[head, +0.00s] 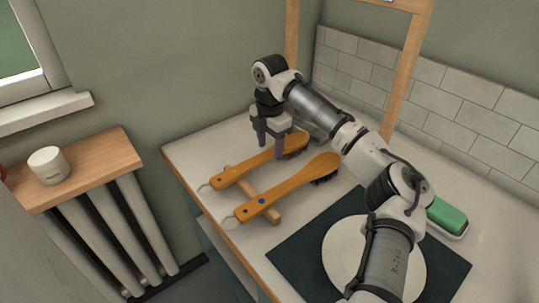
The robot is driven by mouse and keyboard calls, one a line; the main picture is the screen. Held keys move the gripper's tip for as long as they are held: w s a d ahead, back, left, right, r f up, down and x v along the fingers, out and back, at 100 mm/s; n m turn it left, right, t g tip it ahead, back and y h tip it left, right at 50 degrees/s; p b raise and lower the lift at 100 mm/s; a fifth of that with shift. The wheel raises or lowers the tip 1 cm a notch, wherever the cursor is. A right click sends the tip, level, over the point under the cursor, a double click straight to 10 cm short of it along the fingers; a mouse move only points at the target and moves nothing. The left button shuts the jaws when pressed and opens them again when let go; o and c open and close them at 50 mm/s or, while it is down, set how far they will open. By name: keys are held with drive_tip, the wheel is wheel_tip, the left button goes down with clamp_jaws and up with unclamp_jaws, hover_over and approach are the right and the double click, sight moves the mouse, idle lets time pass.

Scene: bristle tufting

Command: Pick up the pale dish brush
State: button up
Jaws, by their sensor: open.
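Two wooden dish brushes lie side by side on the counter, with wire hooks at their left ends and dark bristles at their right ends. The far brush (240,170) has a plain orange-brown handle. The near brush (290,186) has a similar handle with a blue dot. Neither looks clearly paler, so I cannot tell which is the pale one. My gripper (270,148) points down, open, at the far brush near its head. I cannot tell whether its fingers straddle or touch the handle.
A wooden rest (267,209) lies under the handles. A white plate (338,246) on a dark mat (296,254) is at front right, partly behind my arm. A green sponge (447,215) sits in a dish at right. A wooden frame (407,75) and tiled wall stand behind.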

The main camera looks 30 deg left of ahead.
sight(269, 153)
drive_tip(key=shift+s+f, duration=0.1)
drive_tip(key=shift+f, duration=1.65)
clamp_jaws()
drive_tip(key=shift+r, duration=0.1)
wheel_tip(269, 153, up, 20)
drive_tip(key=p, duration=0.1)
